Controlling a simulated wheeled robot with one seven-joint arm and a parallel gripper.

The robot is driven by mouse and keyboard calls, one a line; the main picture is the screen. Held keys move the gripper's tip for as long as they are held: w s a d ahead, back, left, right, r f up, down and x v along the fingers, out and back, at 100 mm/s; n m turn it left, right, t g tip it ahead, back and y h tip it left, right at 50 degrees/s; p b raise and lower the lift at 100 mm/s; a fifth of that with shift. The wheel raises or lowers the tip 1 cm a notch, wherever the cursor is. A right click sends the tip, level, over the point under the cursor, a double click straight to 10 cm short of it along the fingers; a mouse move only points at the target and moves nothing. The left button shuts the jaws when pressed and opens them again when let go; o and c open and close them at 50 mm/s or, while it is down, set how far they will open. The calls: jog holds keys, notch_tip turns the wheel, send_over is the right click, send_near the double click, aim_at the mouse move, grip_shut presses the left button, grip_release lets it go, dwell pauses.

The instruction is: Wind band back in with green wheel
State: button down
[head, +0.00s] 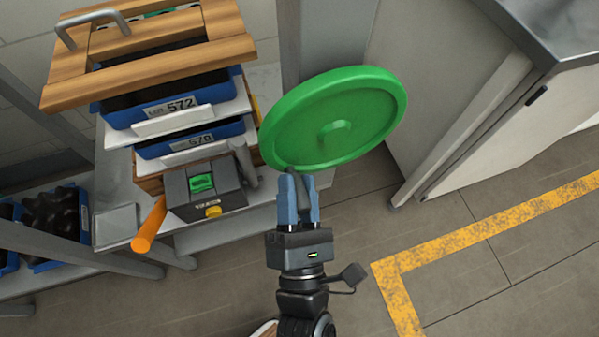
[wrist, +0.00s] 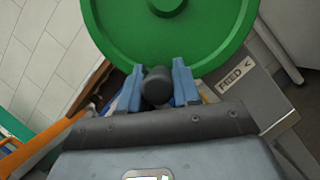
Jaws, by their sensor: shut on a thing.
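The green wheel (head: 365,115) is a large round disc with a small central hub, at the upper middle of the head view. It fills the top of the wrist view (wrist: 215,35). My gripper (head: 298,190) is at the wheel's lower edge, its two blue fingers pointing up at it. In the wrist view the fingers (wrist: 158,88) are shut on a dark round knob (wrist: 156,86) near the wheel's rim. The band is hard to make out; an orange bar (head: 148,226) sticks out at the left of the machine.
A grey box with a green switch (head: 203,184) stands left of my gripper. Blue bins (head: 125,115) with wooden frames are stacked behind it. A white cabinet (head: 450,90) stands to the right. The floor with its yellow line (head: 480,218) is clear.

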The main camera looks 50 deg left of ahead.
jog(key=shift+r, duration=0.1)
jog(key=c, duration=0.9)
grip_release()
jog(key=shift+v, duration=3.9)
